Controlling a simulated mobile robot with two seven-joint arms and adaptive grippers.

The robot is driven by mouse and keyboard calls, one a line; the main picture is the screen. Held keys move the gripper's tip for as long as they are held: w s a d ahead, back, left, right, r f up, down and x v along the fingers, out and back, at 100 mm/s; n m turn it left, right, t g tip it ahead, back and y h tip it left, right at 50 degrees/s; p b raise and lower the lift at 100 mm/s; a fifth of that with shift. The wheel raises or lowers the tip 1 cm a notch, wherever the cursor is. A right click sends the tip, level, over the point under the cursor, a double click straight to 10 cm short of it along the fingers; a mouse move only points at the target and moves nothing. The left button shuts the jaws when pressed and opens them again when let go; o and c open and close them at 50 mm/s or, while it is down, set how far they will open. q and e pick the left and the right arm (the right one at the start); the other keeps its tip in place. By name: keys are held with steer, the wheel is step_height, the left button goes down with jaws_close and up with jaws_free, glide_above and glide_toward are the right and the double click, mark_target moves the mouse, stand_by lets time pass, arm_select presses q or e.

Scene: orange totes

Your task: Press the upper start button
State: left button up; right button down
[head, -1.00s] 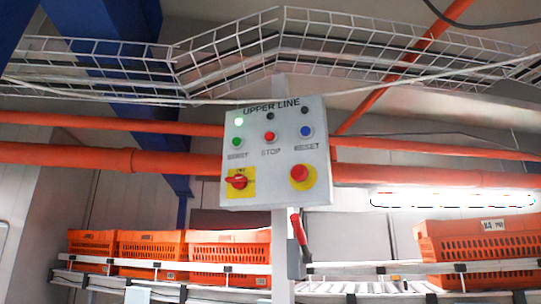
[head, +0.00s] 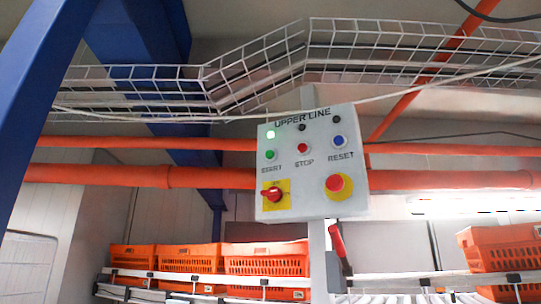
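A light grey control box (head: 312,185) labelled "UPPER LINE" is mounted on a white post (head: 318,262), right of centre in the head view. Its green start button (head: 270,155) is at the upper left of the panel, above the word START. A lit green-white lamp (head: 271,134) glows above that button. A red stop button (head: 302,147) and a blue reset button (head: 338,142) are to its right. Below are a red rotary switch (head: 272,195) on a yellow plate and a red mushroom button (head: 335,184) on a yellow disc. Neither gripper is in view.
Orange totes (head: 266,260) stand on a conveyor behind the post, with more totes (head: 497,250) at the right. A red-handled lever switch (head: 338,243) is on the post below the box. Orange pipes (head: 110,176) and a wire cable tray (head: 400,48) run behind and above. A blue beam (head: 45,75) crosses the left.

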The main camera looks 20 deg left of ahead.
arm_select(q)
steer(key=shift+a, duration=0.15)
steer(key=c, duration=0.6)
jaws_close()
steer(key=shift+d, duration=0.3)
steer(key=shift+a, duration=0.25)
